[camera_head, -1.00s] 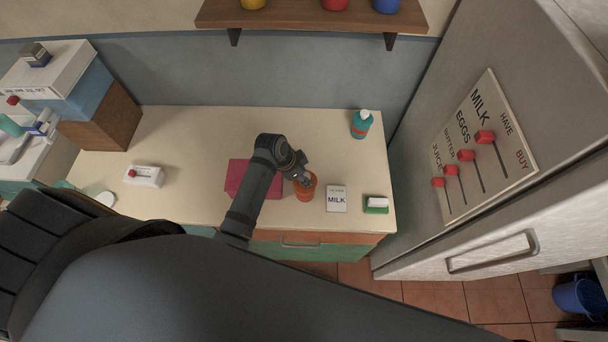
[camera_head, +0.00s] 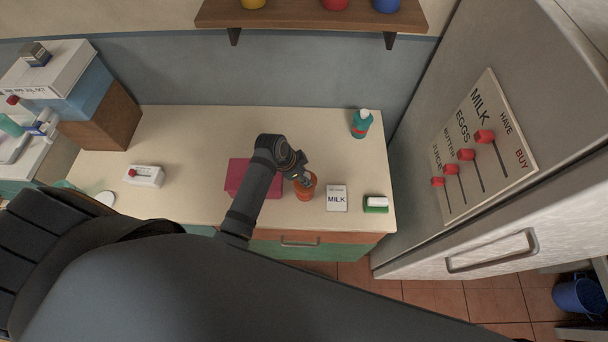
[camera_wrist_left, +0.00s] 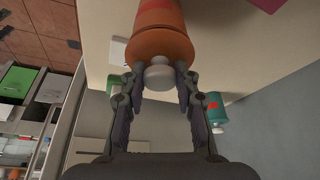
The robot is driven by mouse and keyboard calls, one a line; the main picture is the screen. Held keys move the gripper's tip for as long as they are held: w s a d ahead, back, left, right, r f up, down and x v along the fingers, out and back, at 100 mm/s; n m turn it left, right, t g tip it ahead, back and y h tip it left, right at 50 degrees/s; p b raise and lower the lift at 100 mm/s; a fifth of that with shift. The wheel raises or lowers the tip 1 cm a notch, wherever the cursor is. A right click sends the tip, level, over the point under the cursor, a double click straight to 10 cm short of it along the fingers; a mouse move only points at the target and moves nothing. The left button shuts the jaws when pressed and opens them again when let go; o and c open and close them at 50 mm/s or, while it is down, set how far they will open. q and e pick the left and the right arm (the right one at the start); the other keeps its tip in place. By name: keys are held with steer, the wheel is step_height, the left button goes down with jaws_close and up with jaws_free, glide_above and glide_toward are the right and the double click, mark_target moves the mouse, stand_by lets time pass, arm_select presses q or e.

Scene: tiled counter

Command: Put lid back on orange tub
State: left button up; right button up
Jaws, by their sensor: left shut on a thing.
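The orange tub (camera_head: 306,192) stands near the counter's front edge. In the left wrist view its body (camera_wrist_left: 158,8) is at the top, with the wider orange lid (camera_wrist_left: 160,42) against its mouth. The lid has a round grey knob (camera_wrist_left: 159,73). My left gripper (camera_head: 302,179) is over the tub. In the left wrist view my left gripper (camera_wrist_left: 159,80) is shut on the lid's knob, one finger on each side. The lid appears to touch the tub and line up with it; whether it is fully seated I cannot tell. My right gripper is not in view.
A crimson box (camera_head: 238,176) is just left of the tub, partly behind my left arm. A MILK card (camera_head: 337,199) and a green-and-white block (camera_head: 376,205) lie to its right. A teal bottle (camera_head: 360,126) stands behind. The counter's back middle is clear.

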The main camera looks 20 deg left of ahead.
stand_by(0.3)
arm_select(q)
steer(key=o, duration=1.6)
steer(key=shift+o, duration=0.2)
steer(key=shift+r, duration=3.5)
jaws_close()
steer(key=shift+f, duration=0.15)
